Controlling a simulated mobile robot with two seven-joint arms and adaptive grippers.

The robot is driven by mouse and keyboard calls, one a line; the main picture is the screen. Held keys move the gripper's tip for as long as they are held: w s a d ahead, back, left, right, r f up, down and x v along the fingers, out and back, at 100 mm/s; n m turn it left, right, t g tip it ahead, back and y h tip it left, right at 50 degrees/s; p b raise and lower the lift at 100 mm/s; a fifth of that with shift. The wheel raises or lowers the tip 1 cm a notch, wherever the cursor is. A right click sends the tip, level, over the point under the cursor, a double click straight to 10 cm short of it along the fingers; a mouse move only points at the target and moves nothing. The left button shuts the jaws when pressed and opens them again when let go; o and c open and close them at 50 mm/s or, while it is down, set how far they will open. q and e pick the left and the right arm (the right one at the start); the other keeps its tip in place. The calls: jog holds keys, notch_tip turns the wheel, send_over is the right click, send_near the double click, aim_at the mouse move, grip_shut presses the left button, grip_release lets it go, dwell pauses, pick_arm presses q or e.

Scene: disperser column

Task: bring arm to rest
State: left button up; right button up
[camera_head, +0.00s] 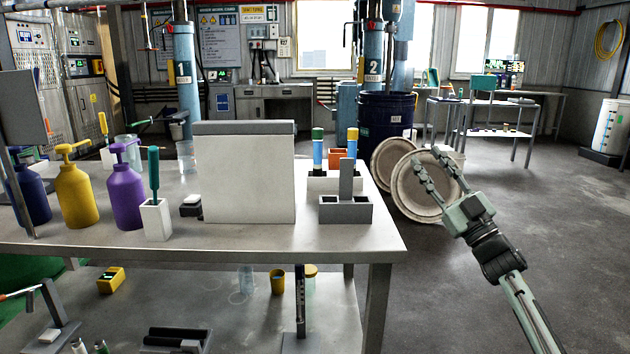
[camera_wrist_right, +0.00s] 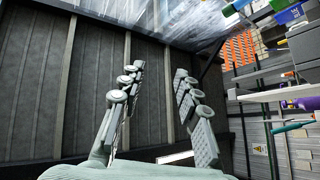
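My right gripper (camera_head: 436,172) is raised to the right of the table, its fingers pointing up and to the left. Its two fingers stand apart with nothing between them. In the right wrist view the gripper (camera_wrist_right: 155,105) also shows spread fingers, with a dark ribbed wall behind the gap. In the head view the fingers overlap a round pale lid that stands behind them on the floor side. My left gripper is not in either view.
The table (camera_head: 330,243) holds a yellow pump bottle (camera_head: 76,190), a purple pump bottle (camera_head: 126,192), a white panel (camera_head: 247,178) and a grey holder (camera_head: 346,209). Round lids (camera_head: 408,190) lean by a dark blue drum (camera_head: 385,118). The floor at the right is clear.

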jog(key=w+d+f+m+h, duration=0.6)
jog(key=d+m+h, duration=0.25)
jog(key=h, duration=0.35)
jog(key=s+d+f+m+g+h, duration=0.15)
jog(key=d+f+g, duration=0.35)
jog(key=f, duration=0.6)
jog(key=s+d+f+m+g+h, duration=0.1)
jog(key=s+d+f+g+h, duration=0.2)
jog(key=f+g, duration=0.55)
jog(key=s+a+f+g+y, duration=0.1)
jog(key=s+a+f, duration=0.2)
jog(key=s+f, duration=0.65)
jog(key=s+a+f+g, duration=0.1)
jog(key=s+a+f, duration=0.2)
jog(key=s+f, duration=0.7)
jog(key=s+a+f+g+y, duration=0.1)
jog(key=s+a+f, duration=0.2)
jog(key=s+f, duration=0.5)
jog(key=s+a+f+g, duration=0.2)
jog(key=s+f, duration=0.6)
jog(key=s, duration=0.9)
jog(key=shift+a+f+n+y, duration=0.15)
jog(key=shift+a+n+y, duration=0.2)
jog(key=shift+a, duration=0.75)
